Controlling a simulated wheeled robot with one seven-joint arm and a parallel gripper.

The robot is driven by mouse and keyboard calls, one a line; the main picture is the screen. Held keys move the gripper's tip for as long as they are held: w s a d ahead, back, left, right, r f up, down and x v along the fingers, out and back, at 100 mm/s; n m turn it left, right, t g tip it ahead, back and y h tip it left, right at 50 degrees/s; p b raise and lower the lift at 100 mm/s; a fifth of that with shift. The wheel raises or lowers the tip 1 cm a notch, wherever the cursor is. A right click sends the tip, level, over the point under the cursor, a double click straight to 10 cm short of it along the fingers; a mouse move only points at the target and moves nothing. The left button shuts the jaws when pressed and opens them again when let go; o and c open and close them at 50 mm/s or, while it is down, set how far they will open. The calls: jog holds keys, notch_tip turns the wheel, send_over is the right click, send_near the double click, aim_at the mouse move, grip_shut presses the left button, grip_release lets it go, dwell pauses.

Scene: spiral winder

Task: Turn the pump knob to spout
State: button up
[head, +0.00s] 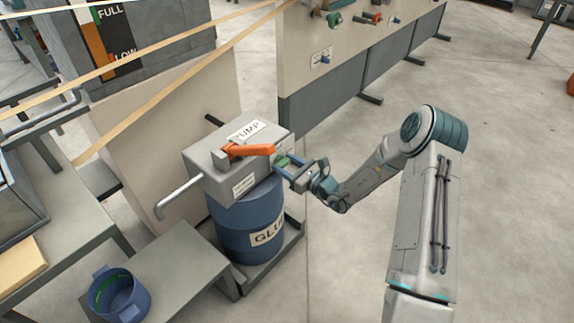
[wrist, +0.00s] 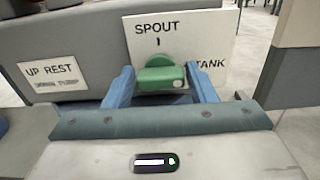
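The pump is a grey box (head: 215,172) on a blue glue drum (head: 235,225). The green knob (wrist: 160,73) is on its side panel, in front of a white plate (wrist: 205,45) reading SPOUT above and TANK at right. The knob's bar lies level, with a pale dot at its right end, toward TANK. My gripper (wrist: 161,72) is open, with one blue finger at each end of the bar. Whether the fingers touch the knob cannot be told. In the head view my gripper (head: 284,168) is at the box's right side, partly hiding the green knob.
An orange lever (head: 250,150) lies on top of the pump, close to my gripper. A bent spout pipe (head: 178,195) points left, above and behind a blue pot (head: 119,296) on a grey bench. A panelled wall (head: 325,85) stands behind. The floor at right is clear.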

jog(key=c, duration=0.5)
